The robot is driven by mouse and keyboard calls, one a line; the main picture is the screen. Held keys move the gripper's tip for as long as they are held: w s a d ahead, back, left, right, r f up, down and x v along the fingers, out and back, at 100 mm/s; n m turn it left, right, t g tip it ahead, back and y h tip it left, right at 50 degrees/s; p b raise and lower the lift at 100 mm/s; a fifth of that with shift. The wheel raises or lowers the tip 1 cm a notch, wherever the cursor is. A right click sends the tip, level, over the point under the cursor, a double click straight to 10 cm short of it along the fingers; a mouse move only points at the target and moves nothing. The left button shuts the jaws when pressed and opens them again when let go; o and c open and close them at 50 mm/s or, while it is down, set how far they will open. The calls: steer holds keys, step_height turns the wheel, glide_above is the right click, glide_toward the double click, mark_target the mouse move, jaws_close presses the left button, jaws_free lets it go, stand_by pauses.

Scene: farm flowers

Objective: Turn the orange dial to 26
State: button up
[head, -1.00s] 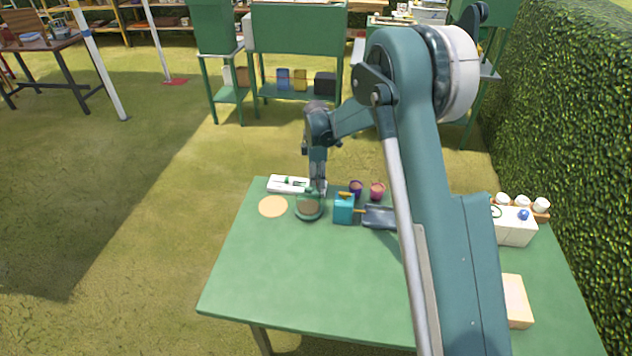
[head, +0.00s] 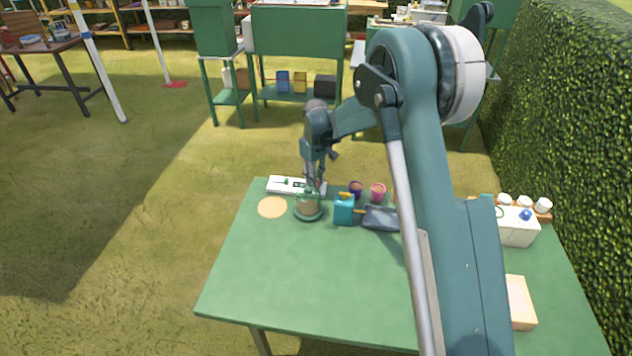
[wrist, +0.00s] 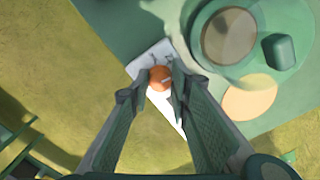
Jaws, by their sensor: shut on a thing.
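The orange dial (wrist: 160,77) sits on a white panel (wrist: 152,58), with a pale pointer mark on its face. In the wrist view my gripper (wrist: 160,84) has one finger on each side of the dial and is shut on it. The scale's numbers are too small to read. In the head view the white panel (head: 281,185) lies at the far left edge of the table, and my gripper (head: 314,189) is at its right end. The dial is hidden there behind the fingers.
A round green-rimmed dish (head: 308,212) stands just in front of my gripper. A tan disc (head: 272,207) lies to its left, and a blue box (head: 344,211) and a pink pot (head: 378,191) to its right. The front left of the green table (head: 280,280) is clear.

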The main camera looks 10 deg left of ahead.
steer(key=m, duration=0.6)
steer(key=shift+f, duration=0.1)
steer(key=m, duration=0.6)
steer(key=shift+m+b, duration=0.4)
steer(key=o, duration=0.9)
steer(key=shift+r, duration=0.2)
step_height(320, 180, up, 12)
steer(key=shift+f, duration=0.15)
stand_by(0.4)
